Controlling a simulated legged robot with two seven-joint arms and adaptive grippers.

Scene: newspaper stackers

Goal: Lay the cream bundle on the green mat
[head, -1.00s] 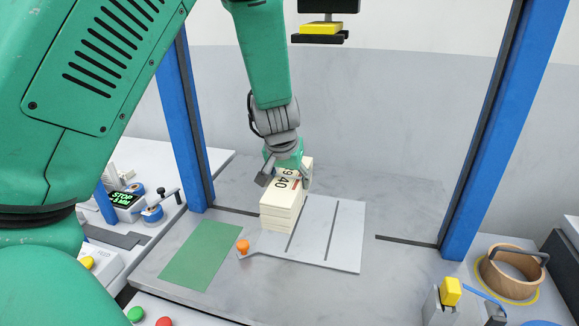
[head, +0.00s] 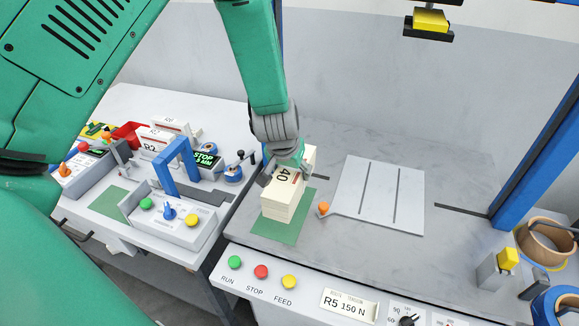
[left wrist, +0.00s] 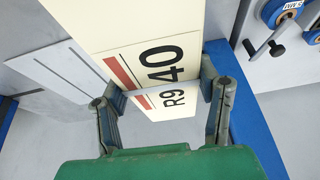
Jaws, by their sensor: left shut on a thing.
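The cream bundle (head: 281,204) is a block of stacked layers with "40" and a red bar on its top sheet. My left gripper (head: 288,171) is shut on its upper end. In the left wrist view the fingers (left wrist: 165,105) stand on either side of the bundle (left wrist: 135,45), whose label reads "R9 40". I cannot tell whether the bundle's underside touches the mat. My right gripper is not in view.
A grey slotted plate (head: 381,196) lies empty right of the mat, with an orange knob (head: 323,208) at its near left corner. A button panel (head: 300,290) runs along the front edge. A blue post stands at the right. A side bench with a control box (head: 180,215) is at the left.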

